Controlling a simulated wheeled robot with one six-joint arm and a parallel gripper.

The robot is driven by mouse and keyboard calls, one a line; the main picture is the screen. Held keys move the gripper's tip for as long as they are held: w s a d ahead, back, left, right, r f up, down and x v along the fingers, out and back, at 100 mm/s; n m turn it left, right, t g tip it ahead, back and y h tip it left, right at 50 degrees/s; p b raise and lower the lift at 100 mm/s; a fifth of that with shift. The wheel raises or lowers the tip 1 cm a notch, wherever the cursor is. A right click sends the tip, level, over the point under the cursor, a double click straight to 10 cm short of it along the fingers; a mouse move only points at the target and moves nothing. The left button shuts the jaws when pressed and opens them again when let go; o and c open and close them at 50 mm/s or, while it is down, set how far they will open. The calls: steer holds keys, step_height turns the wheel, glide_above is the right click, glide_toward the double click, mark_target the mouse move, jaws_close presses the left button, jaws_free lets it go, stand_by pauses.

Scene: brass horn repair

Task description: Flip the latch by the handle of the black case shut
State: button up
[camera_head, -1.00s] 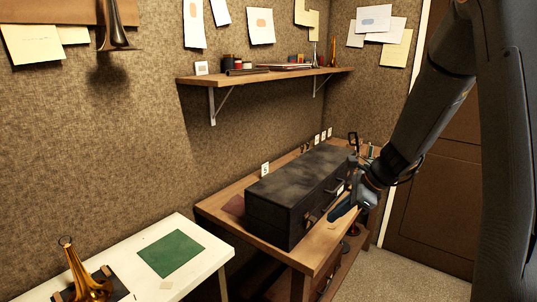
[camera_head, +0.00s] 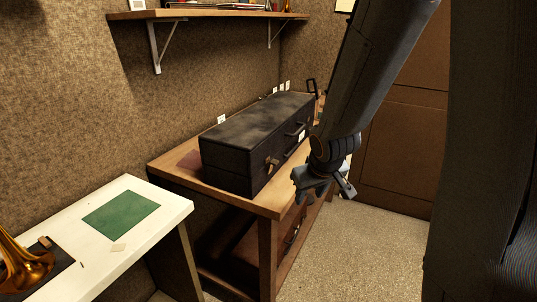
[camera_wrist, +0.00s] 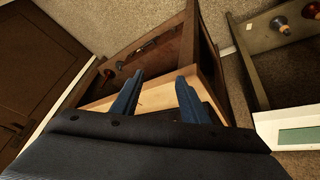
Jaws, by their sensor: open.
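The black case (camera_head: 253,138) lies closed on the wooden bench in the head view, its long front side facing right. A handle (camera_head: 296,131) sits on that front side. A brassy latch (camera_head: 271,164) shows on the front near the closer end; whether it is up or down is too small to tell. My gripper (camera_head: 322,192) hangs in front of the case, to its right in the picture, apart from it, empty and open. In the wrist view its two blue fingers (camera_wrist: 157,98) stand apart over the bench edge.
The wooden bench (camera_head: 267,208) has a lower shelf with a dark brown case (camera_head: 232,252). A white table (camera_head: 155,208) with a green mat (camera_head: 121,215) and a brass horn (camera_head: 22,268) stands at left. Carpet (camera_head: 345,250) is clear in front of the bench.

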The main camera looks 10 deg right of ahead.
mark_target(277, 162)
steer(key=w+n+t+y, duration=0.1)
steer(key=w+t+y, duration=0.1)
steer(key=w, duration=0.3)
steer(key=w+d+n+t+y, duration=0.1)
steer(key=w+n+t+y, duration=0.1)
steer(key=w, duration=0.3)
steer(key=w+d+n+t+y, duration=0.1)
steer(key=w+n+t+y, duration=0.1)
steer(key=w, duration=0.3)
steer(key=shift+w+d+t+y, duration=0.1)
steer(key=shift+d+t+y, duration=0.2)
steer(key=shift+y, duration=0.3)
steer(key=shift+s+a+n+y, duration=0.25)
steer(key=shift+n+y, duration=0.35)
steer(key=shift+y, duration=0.3)
steer(key=s+r+n+y, duration=0.1)
steer(key=s+n+y, duration=0.1)
steer(key=s+y, duration=0.35)
steer(key=shift+p+x, duration=0.9)
steer(key=shift+x, duration=3.4)
steer(key=shift+w+d, duration=0.1)
steer(key=shift+d, duration=0.05)
